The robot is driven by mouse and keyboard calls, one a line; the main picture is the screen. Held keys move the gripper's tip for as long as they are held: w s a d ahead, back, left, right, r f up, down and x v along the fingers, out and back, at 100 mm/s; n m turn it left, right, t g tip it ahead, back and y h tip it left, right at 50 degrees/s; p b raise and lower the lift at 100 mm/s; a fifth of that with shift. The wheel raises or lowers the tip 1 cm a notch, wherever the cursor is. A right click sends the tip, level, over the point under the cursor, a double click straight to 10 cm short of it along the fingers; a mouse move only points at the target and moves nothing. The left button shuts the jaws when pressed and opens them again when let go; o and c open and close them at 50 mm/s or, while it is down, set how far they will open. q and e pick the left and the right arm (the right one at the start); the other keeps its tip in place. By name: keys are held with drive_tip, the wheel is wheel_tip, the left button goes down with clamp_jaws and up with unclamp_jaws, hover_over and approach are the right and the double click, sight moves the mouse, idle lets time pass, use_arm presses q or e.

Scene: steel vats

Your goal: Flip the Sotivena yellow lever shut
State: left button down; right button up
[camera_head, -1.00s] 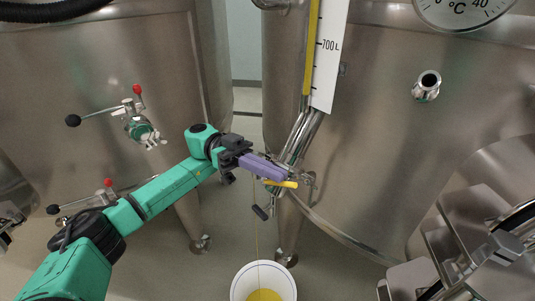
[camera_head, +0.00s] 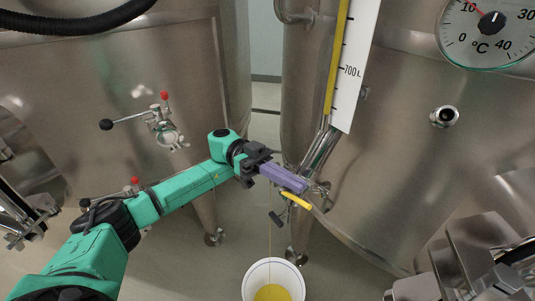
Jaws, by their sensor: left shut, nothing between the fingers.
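The yellow lever (camera_head: 297,201) sits at the foot of the level gauge on the right-hand steel vat, pointing right and slightly down. My left gripper (camera_head: 303,188), with purple fingers, is shut and empty. Its fingertips are just above the lever in the picture; I cannot tell whether they touch it. The fingers hide part of the valve behind them. A thin yellow stream (camera_head: 269,232) falls below the valve into a white bucket (camera_head: 250,284) holding yellow liquid. My right gripper does not show.
The right vat (camera_head: 400,170) carries the gauge scale (camera_head: 352,70), a dial thermometer (camera_head: 490,25) and a short pipe stub (camera_head: 444,116). The left vat (camera_head: 90,70) has valves with black and red knobs (camera_head: 106,124). Metal parts stand at lower right.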

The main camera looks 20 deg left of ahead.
sight(288, 193)
use_arm(q)
drive_tip(key=r, duration=0.1)
drive_tip(key=r+p, duration=0.1)
drive_tip(key=r, duration=0.1)
drive_tip(key=shift+w+a, duration=0.25)
drive_tip(key=shift+a, duration=0.05)
drive_tip(key=b+v, duration=0.3)
drive_tip(key=v, duration=0.7)
drive_tip(key=shift+w+f+b, duration=0.2)
drive_tip(key=shift+f+b, duration=0.1)
drive_tip(key=shift+b, duration=0.05)
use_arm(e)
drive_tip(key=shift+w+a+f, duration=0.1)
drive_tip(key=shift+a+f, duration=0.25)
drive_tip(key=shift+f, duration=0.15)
